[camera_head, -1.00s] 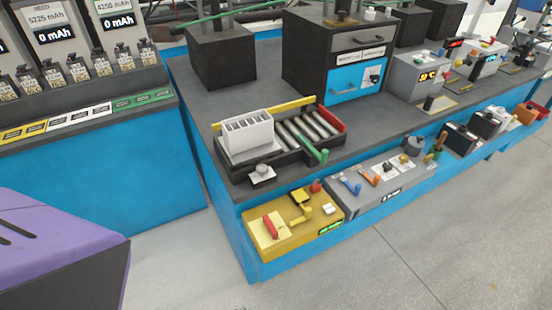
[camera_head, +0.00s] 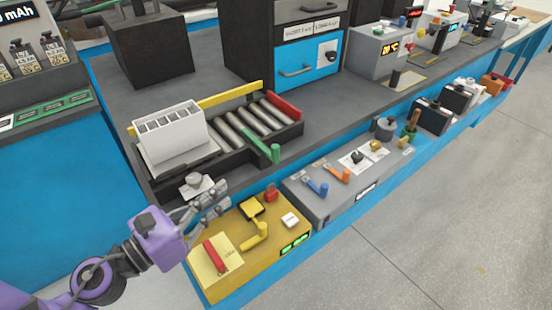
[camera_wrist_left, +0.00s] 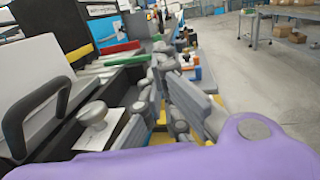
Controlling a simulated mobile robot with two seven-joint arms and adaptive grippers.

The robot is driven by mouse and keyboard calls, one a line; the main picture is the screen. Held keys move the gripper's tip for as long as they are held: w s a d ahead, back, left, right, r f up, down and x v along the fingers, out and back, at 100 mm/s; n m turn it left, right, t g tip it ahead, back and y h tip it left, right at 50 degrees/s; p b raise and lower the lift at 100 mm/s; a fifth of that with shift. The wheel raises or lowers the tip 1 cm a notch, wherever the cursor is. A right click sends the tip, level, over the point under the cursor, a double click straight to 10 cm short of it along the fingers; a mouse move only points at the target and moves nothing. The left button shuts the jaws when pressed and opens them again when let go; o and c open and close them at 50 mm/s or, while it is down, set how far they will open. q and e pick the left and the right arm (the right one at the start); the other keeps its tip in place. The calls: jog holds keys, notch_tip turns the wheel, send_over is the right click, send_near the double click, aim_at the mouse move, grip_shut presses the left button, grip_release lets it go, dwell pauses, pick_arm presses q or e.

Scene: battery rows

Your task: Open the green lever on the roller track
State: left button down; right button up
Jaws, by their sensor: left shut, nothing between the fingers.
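A white slotted box (camera_head: 168,130) sits at the track's left end. My left gripper (camera_head: 224,193) is shut and empty, beside the round knob (camera_head: 194,181) at the track's front left and above the yellow box's back edge. It is apart from the green lever, to its lower left. In the left wrist view my gripper's fingers (camera_wrist_left: 165,85) point forward, with the knob (camera_wrist_left: 93,114) to their left. My right gripper is not in view.
A yellow control box (camera_head: 240,240) with a red switch and yellow lever lies just below my gripper. A grey panel (camera_head: 345,180) with blue and orange levers is to its right. Dark boxes (camera_head: 150,48) stand behind. Bare bench (camera_head: 335,105) lies right of the track.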

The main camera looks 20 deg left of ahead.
pick_arm(q)
jog(key=p, duration=0.6)
send_near(274, 155)
jog(key=x, duration=0.6)
jog(key=shift+r, duration=0.25)
jog(key=shift+w+d+f, duration=0.15)
jog(key=shift+w, duration=0.2)
